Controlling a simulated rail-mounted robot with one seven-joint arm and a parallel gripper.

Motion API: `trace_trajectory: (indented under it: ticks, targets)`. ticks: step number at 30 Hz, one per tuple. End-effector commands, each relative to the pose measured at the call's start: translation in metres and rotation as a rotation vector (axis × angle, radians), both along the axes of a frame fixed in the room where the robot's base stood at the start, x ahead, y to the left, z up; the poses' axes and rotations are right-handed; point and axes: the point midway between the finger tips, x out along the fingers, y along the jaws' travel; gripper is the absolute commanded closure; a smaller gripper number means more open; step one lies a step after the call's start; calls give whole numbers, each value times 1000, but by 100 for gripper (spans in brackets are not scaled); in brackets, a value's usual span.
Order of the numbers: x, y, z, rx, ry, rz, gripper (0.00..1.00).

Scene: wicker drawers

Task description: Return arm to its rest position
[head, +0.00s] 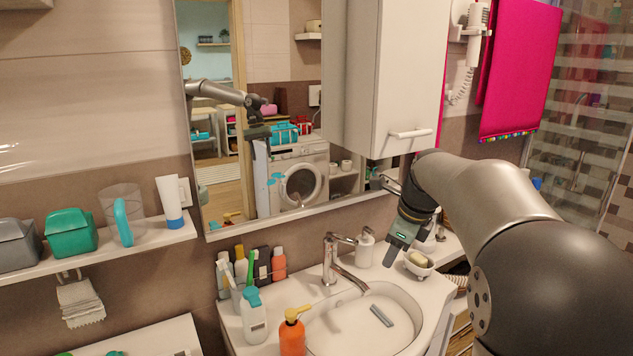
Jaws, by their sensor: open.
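My gripper (399,251) hangs at the end of my grey arm, which comes in from the right side of the head view. It points down over the back right of the sink, near the soap dish. Its fingers look small and partly overlapped from this angle, and they are open. I see nothing held between them. My arm also shows as a reflection in the mirror.
The white sink (345,333) has a chrome faucet (330,262), bottles and a soap dish (419,262) around it. A wall cabinet (392,90) hangs above my gripper. A mirror (205,160) and shelf (150,240) are left. A pink towel (520,70) hangs right.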

Motion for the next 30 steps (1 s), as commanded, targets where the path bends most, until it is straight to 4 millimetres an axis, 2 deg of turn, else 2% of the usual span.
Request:
trace_trajectory:
  ticks: [1,5,9,12,15,18,21,30]
  targets:
    - [-30,3,-4,-44,-7,159,52]
    - [-101,11,-24,-173,-29,611,52]
    - [-179,20,-54,-302,-46,1115,52]
    - [-231,24,-78,-379,-52,1454,52]
    - [-272,25,-99,-431,-52,1731,52]
    - [-299,24,-115,-463,-50,1924,52]
    - [-313,24,-123,-476,-48,2028,52]
    - [-317,24,-126,-479,-47,2062,52]
